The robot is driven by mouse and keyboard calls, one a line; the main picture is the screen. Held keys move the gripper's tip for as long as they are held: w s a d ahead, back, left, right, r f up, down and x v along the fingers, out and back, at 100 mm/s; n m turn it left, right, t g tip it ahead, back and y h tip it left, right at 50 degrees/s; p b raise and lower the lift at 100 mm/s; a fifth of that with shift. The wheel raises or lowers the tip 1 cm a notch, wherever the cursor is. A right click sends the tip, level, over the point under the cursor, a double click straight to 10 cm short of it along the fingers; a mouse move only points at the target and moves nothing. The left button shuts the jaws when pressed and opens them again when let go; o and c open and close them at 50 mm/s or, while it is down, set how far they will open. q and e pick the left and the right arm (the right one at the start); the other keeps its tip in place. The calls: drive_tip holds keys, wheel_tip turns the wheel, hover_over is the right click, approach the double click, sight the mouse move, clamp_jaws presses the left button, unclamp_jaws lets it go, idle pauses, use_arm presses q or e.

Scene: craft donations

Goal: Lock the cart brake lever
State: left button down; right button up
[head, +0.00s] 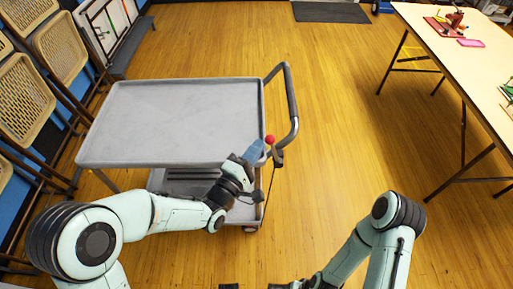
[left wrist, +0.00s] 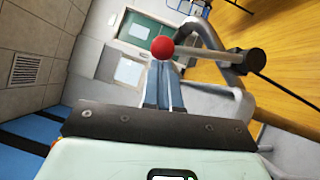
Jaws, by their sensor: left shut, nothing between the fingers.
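The grey cart (head: 180,115) stands left of centre, with its push handle (head: 291,95) on the right side. The brake lever's red knob (head: 270,140) is at the cart's right edge, near the handle's lower end. In the left wrist view the red knob (left wrist: 162,47) appears right at the fingertips, and the lever's rod (left wrist: 205,52) runs right to a dark pivot. My left gripper (head: 257,148) is shut and empty, close beside the knob; I cannot tell if they touch. My right gripper (head: 282,286) is cut off by the bottom edge, and its fingers are unclear.
Folding chairs (head: 45,75) lean along the left wall. A long table (head: 450,60) with a red item and a pink item stands at the right. A dark mat (head: 330,12) lies at the back. The wood floor (head: 350,110) between cart and table is clear.

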use_arm(q)
drive_tip(key=shift+d+r+m+g+p, duration=0.3)
drive_tip(key=shift+d+r+m+g, duration=0.25)
drive_tip(key=shift+d+m, duration=0.3)
drive_tip(key=d+f+m+g+y+p, duration=0.2)
drive_tip(key=d+m+y+p, duration=0.3)
drive_tip(key=d+p, duration=0.5)
drive_tip(key=shift+d+m+g+y, duration=0.4)
drive_tip(key=shift+d+m+g, duration=0.25)
drive_tip(key=shift+d+m, duration=0.9)
drive_tip(key=shift+d, duration=0.2)
